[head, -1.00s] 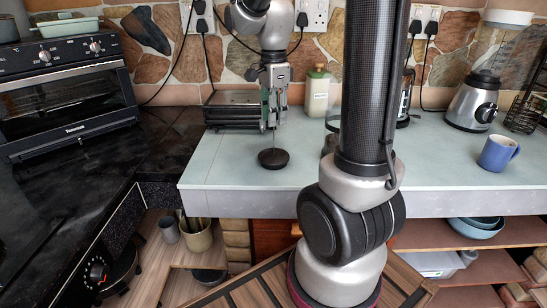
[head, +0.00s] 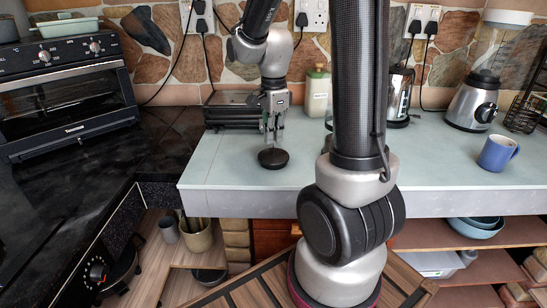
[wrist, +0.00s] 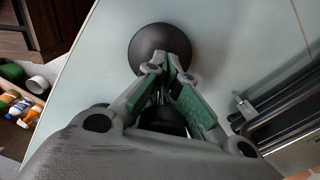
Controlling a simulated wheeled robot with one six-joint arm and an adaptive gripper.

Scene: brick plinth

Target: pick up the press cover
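The press cover (head: 273,161), a dark round disc, lies on the pale green worktop near its front left. My gripper (head: 273,141) points straight down just above it, the fingers around the place where its thin upright rod stood in view. In the wrist view the dark disc (wrist: 161,47) shows beyond the fingertips of my gripper (wrist: 166,68). The green-padded fingers converge there, and the rod is mostly hidden between them. I cannot tell whether they touch it. The disc rests flat on the worktop.
A green-lidded bottle (head: 317,93) is behind to the right. A blue mug (head: 497,153) and a grinder (head: 473,104) stand far right. The worktop (head: 225,172) around the cover is clear.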

